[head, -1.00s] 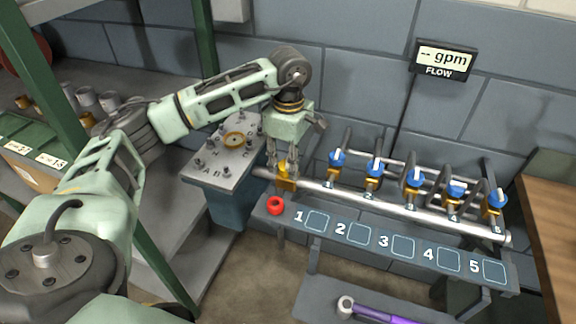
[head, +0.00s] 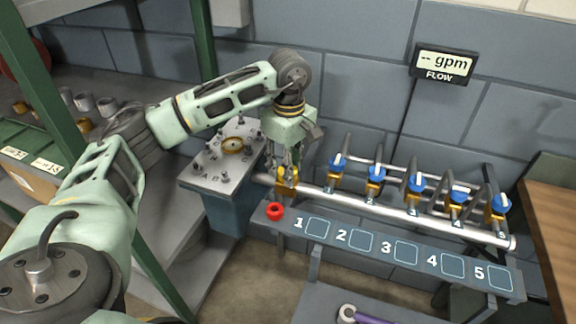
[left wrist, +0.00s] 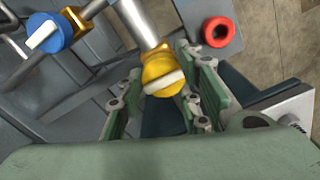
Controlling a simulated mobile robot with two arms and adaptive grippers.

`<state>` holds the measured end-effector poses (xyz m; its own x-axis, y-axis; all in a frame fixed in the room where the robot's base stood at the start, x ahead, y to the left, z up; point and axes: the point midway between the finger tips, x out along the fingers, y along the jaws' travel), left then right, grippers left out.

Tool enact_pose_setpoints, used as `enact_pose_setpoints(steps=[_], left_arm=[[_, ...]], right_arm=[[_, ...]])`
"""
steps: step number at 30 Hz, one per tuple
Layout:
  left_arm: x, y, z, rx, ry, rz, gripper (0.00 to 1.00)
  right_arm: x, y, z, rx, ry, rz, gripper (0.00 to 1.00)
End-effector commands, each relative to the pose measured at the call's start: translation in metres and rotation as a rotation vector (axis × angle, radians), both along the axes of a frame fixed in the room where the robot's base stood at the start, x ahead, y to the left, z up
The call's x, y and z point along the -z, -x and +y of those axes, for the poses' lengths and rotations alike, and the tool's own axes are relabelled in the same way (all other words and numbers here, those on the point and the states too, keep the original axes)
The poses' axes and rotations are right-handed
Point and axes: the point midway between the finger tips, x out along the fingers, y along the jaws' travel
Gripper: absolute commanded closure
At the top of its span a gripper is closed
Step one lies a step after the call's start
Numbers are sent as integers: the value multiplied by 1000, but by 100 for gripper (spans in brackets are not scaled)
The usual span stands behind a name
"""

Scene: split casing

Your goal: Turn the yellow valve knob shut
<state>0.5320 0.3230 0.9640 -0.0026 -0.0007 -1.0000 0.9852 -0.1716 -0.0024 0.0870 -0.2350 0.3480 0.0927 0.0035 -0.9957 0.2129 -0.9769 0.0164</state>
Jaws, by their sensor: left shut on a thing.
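The yellow valve knob (left wrist: 163,73), with a pale bar across its face, sits at the left end of the silver pipe (head: 350,201). My left gripper (head: 285,172) points down at it. In the left wrist view the fingers lie on both sides of the knob, and the gripper is shut on it. In the head view the fingers partly hide the knob. My right gripper is not in view.
Several blue-knobbed valves (head: 376,172) stand along the pipe to the right. A red ring (head: 275,212) lies on the numbered shelf (head: 385,262) just in front. A grey lettered box (head: 205,170) stands to the left.

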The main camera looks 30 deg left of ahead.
Motion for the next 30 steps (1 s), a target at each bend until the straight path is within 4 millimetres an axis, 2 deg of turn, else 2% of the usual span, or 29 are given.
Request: enact_pose_setpoints(steps=[2,3,8,16,20,23,30], left_arm=[[-6,-5,1,-3,1,-22,94],[-6,-5,1,-3,1,-22,67],[-5,-5,1,-3,0,-18,53],[-2,-2,0,-2,0,-9,53],[-9,-3,0,-1,0,-10,53],[-23,-3,0,-1,0,-11,53],[-76,-4,0,-1,1,-13,53]], right_arm=[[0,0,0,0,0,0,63],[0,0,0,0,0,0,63],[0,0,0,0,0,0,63],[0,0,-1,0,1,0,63],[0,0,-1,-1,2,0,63],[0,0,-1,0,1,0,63],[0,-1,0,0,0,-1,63]])
